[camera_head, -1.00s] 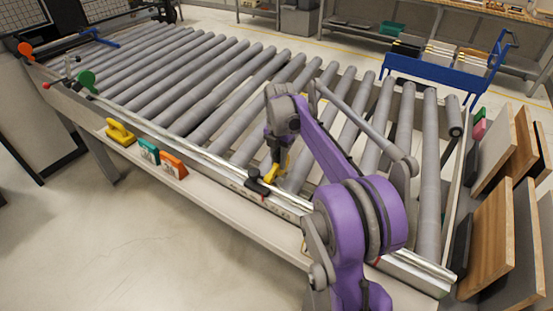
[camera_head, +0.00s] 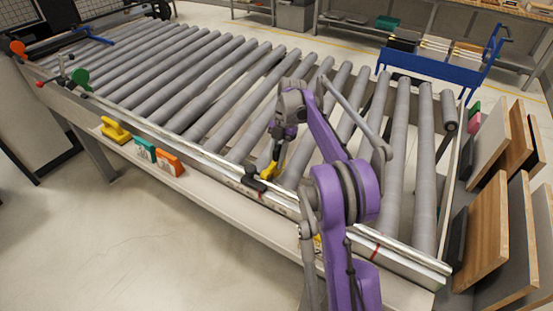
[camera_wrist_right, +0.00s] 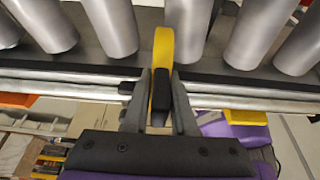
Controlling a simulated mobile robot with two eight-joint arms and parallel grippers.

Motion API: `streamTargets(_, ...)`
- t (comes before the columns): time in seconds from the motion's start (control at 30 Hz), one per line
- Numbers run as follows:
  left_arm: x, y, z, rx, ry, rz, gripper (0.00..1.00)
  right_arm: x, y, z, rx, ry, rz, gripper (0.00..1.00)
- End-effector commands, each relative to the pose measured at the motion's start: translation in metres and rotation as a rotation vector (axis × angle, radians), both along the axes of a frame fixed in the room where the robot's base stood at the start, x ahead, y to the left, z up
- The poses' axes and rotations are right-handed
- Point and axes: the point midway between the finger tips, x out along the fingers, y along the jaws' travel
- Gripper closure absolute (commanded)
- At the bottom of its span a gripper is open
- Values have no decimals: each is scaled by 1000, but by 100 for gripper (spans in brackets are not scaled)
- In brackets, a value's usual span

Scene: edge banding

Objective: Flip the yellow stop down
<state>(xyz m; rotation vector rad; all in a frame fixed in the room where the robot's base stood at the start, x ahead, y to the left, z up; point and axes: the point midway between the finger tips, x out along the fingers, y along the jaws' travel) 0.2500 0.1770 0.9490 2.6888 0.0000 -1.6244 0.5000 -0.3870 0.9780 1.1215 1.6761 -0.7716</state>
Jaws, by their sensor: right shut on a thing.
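The yellow stop (camera_head: 268,170) stands at the near rail of the roller conveyor, its black base (camera_head: 254,184) on the rail. In the right wrist view the yellow stop (camera_wrist_right: 163,48) points up past the rail towards the rollers, with a black end between my fingers. My right gripper (camera_head: 274,162) is at the stop; in the right wrist view its two grey fingers (camera_wrist_right: 160,100) are shut on it from both sides. The fingertips are partly hidden by my wrist in the head view. My left gripper is not in view.
The roller conveyor (camera_head: 203,79) fills the middle. On its front ledge are a yellow clamp-like tool (camera_head: 116,130), a teal box (camera_head: 145,150) and an orange box (camera_head: 168,162). Wooden panels (camera_head: 480,232) lean at the right. A blue cart (camera_head: 432,72) stands behind.

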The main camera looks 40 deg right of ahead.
Motion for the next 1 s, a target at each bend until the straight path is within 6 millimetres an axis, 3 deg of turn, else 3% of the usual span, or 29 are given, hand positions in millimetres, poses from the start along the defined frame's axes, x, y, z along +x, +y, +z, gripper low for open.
streamTargets(0.13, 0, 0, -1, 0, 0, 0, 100, 0, 1, -2, 2, 1, 1, 100)
streamTargets(0.17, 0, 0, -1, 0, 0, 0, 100, 0, 1, -2, 2, 1, 1, 72)
streamTargets(0.3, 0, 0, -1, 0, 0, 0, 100, 0, 1, -2, 1, 1, 1, 50)
streamTargets(0.67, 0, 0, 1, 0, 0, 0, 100, 1, -1, 4, 0, 0, 0, 50)
streamTargets(1.0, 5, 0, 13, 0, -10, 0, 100, 10, -22, 64, -1, -1, 0, 50)
